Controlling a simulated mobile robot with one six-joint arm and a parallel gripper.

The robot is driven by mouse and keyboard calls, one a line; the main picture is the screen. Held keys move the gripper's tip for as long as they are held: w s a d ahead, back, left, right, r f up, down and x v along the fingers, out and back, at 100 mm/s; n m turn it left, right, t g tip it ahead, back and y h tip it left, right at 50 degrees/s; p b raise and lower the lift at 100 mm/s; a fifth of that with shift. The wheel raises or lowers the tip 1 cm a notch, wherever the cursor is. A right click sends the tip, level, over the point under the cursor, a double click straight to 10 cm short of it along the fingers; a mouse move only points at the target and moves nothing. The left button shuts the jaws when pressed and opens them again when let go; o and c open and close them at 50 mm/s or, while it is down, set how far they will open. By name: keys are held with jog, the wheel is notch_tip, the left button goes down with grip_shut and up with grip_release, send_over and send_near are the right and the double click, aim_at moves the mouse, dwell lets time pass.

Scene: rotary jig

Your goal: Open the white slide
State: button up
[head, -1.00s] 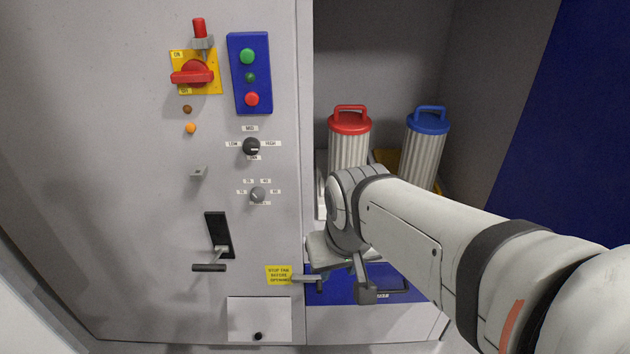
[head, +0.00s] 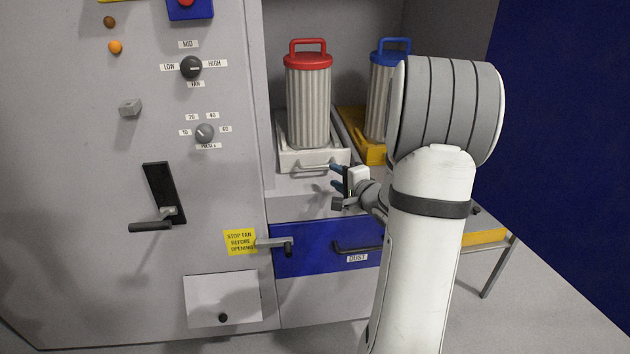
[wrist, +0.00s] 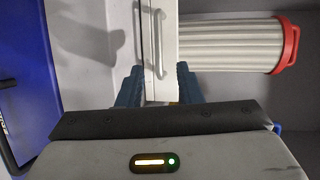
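The white slide (head: 293,158) sits in the cabinet opening under the red-capped filter, with a bar handle (head: 313,167) on its front. My gripper (head: 335,176) is open, its blue fingers pointing left near the right end of that handle. In the wrist view the white slide (wrist: 169,20) and its handle (wrist: 158,45) show ahead. The handle's end lies between the two spread fingers of my gripper (wrist: 158,84) in that picture. I cannot tell whether either finger touches it.
The red-capped filter (head: 308,100) stands on the white slide. A blue-capped filter (head: 381,90) stands on a yellow slide (head: 362,140) to the right. Below is a blue dust drawer (head: 310,235) with a handle and a latch (head: 275,243). The control panel is at left.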

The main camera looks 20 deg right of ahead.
aim_at(319, 168)
jog(key=b+x, duration=0.1)
jog(key=x, duration=0.7)
jog(key=shift+s+a+f, duration=0.1)
jog(key=shift+c, duration=0.4)
grip_shut()
